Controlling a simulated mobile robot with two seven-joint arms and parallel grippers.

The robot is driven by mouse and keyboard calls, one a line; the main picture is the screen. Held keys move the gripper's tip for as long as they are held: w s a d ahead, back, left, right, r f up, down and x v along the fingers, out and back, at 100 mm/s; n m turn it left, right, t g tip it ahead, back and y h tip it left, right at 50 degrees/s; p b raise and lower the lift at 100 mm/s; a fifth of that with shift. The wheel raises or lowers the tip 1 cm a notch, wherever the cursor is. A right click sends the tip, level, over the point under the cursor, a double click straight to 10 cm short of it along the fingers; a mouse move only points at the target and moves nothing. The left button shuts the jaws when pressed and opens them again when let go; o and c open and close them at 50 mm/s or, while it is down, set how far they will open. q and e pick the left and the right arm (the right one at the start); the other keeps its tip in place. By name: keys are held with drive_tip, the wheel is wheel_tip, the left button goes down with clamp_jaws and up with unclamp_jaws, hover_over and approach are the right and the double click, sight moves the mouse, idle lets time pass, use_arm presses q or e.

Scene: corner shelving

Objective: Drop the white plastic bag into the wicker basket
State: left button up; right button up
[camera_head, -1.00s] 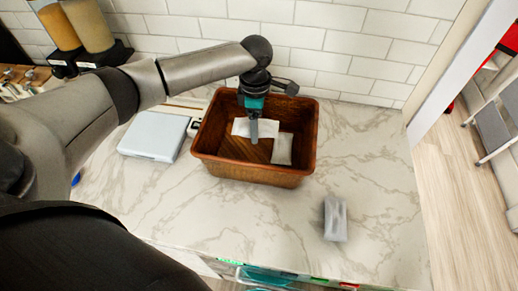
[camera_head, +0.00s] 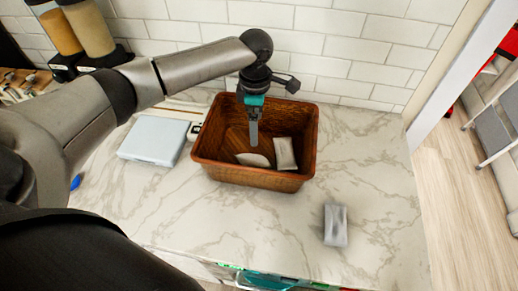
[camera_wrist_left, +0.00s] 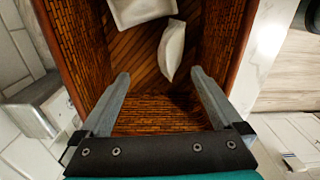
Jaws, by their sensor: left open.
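The brown wicker basket (camera_head: 255,176) stands on the marble counter. One white plastic bag (camera_head: 253,160) lies tilted on the basket floor, just below my left gripper (camera_head: 253,143). A second white bag (camera_head: 285,153) lies beside it, toward the basket's right side. In the left wrist view the two bags (camera_wrist_left: 172,50) (camera_wrist_left: 142,10) rest close together inside the basket. My left gripper (camera_wrist_left: 160,75) is open and empty, its fingers over the basket's inside. A third, greyish-white bag (camera_head: 335,225) lies on the counter to the right of the basket. My right gripper is not in view.
A pale blue-white flat box (camera_head: 154,140) lies left of the basket. Dispensers (camera_head: 92,38) stand at the back left. White wall tiles (camera_head: 350,45) rise close behind the basket. The counter is clear in front of the basket.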

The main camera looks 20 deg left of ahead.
use_arm(q)
wheel_tip(320, 180, up, 13)
drive_tip(key=shift+f, duration=0.1)
idle(0.6)
